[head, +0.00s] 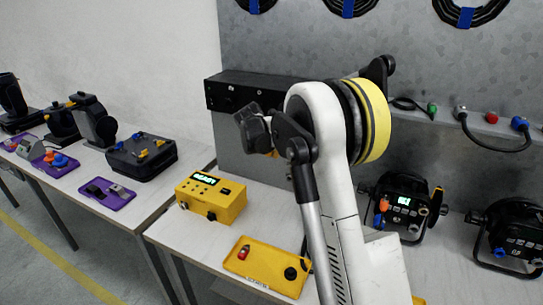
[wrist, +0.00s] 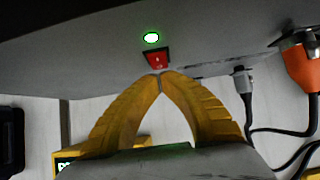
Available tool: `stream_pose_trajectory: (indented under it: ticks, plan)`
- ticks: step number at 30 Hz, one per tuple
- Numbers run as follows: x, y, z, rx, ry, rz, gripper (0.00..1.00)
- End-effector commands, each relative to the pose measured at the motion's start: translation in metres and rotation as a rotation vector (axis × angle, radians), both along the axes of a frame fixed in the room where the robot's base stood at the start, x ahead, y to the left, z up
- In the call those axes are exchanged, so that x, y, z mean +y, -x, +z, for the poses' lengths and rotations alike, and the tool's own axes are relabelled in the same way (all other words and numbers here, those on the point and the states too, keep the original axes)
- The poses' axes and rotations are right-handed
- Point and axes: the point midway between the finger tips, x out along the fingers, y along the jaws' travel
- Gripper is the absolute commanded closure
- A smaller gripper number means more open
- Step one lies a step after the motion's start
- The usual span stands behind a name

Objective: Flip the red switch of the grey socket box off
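The grey socket box (wrist: 215,50) spans the upper part of the wrist view. Its red rocker switch (wrist: 157,59) sits in the middle, with a lit green lamp (wrist: 151,38) just above it in the picture. My gripper (wrist: 160,74) has its two yellow fingers together at the tips, with nothing seen between them. The tips are right at the lower edge of the switch; I cannot tell whether they touch it. In the head view my arm hides much of the wall, and the switch does not show there.
A grey plug (wrist: 242,82) and an orange plug (wrist: 302,65) with black cables are at the right. In the head view, a yellow box with a display (head: 210,195) and a yellow tray (head: 267,268) stand on the bench below my arm.

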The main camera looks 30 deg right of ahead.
Motion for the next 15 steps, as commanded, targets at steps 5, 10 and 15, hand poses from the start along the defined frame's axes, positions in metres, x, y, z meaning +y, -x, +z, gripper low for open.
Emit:
stream_pose_trajectory:
  ticks: [5, 10, 15]
  plan:
    - [-0.002, -0.001, -0.003, -0.017, 0.023, -0.001, 1.00]
    - [-0.010, -0.007, -0.005, -0.069, 0.088, -0.001, 1.00]
    - [-0.009, -0.007, -0.007, -0.069, 0.087, -0.001, 1.00]
